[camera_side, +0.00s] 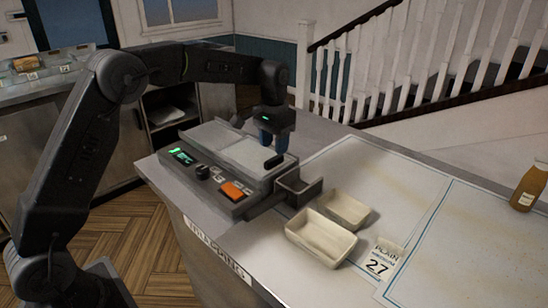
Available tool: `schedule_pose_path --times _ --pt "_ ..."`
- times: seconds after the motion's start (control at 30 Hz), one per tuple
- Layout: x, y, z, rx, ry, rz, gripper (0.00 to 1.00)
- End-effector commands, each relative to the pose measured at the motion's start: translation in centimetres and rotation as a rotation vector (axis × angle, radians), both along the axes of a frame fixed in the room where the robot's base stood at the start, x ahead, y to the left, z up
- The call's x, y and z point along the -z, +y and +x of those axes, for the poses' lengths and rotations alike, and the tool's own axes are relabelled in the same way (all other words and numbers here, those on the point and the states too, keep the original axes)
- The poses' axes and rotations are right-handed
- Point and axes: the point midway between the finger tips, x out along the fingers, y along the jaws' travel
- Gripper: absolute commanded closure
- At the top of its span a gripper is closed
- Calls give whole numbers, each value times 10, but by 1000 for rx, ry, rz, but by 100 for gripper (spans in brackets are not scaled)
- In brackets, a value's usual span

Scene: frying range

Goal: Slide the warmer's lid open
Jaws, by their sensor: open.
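The warmer (207,190) is a grey box on the counter, with a green display, a dark knob and an orange switch on its sloped front. Its lid (240,150) is a pale flat panel on top, with a small dark handle (274,162) near its right end. My gripper (275,145) points down over the right part of the lid, close to the handle. It is open and holds nothing that I can see. I cannot tell whether its fingertips touch the lid or the handle. My gripper hides part of the lid's far right edge.
A small dark open bin (298,188) adjoins the warmer's right side. Two cream trays, one nearer (320,240) and one farther (345,210), stand beside a "PLAIN 27" card (378,262). A bottle (529,187) stands at the far right. The counter (450,240) between is clear.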

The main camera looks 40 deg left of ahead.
Motion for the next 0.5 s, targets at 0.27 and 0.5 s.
schedule_pose_path --times 0.27,0.5 --pt "39 0 0 0 1 0 55" --pt "46 0 0 0 0 0 55"
